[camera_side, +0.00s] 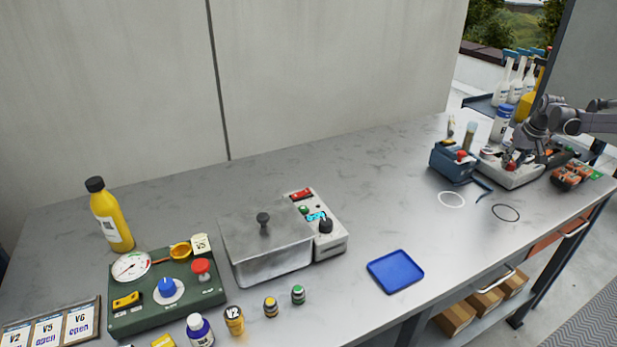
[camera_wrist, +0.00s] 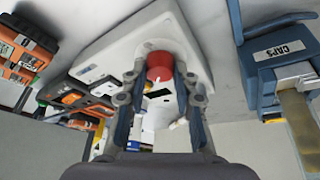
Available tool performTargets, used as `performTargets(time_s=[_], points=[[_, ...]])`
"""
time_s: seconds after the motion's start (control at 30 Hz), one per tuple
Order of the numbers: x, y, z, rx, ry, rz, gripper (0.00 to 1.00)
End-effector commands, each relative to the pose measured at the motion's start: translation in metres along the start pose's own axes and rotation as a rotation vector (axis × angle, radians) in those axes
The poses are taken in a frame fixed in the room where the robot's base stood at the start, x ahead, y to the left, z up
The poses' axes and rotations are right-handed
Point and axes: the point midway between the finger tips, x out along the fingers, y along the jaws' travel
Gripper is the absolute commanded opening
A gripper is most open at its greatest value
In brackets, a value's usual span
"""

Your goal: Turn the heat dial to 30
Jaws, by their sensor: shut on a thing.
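A white device (camera_side: 526,176) stands at the far right of the bench, with a red round knob (camera_side: 510,168) on it. The red knob (camera_wrist: 159,66) is also in the wrist view, on the white housing (camera_wrist: 108,52). My gripper (camera_wrist: 158,78) has its two fingers on either side of the red knob and is shut on it. In the side view my gripper (camera_side: 512,161) is over this device. No scale or number is readable by the red knob. A black dial (camera_side: 326,226) with a small lit blue display sits on the control box beside a lidded steel bath (camera_side: 265,253), far from my gripper.
A green panel (camera_side: 168,297) with a gauge and a blue knob is at left. A blue tray (camera_side: 396,271) lies on the mostly clear middle bench.

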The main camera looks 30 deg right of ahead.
Motion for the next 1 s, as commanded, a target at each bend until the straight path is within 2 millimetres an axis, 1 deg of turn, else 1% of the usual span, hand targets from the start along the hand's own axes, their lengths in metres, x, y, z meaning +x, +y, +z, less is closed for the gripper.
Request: performTargets(time_s=[0.2, 0.4, 0.63, 1.0], points=[[0.0003, -0.0017, 0.0007, 0.147, -0.011, 0.062, 0.0], [0.0004, -0.0021, 0.0003, 0.241, -0.015, 0.099, 0.0], [0.0004, -0.0023, 0.0004, 0.294, -0.019, 0.121, 0.0], [0.0004, -0.0024, 0.0006, 0.306, -0.02, 0.125, 0.0]])
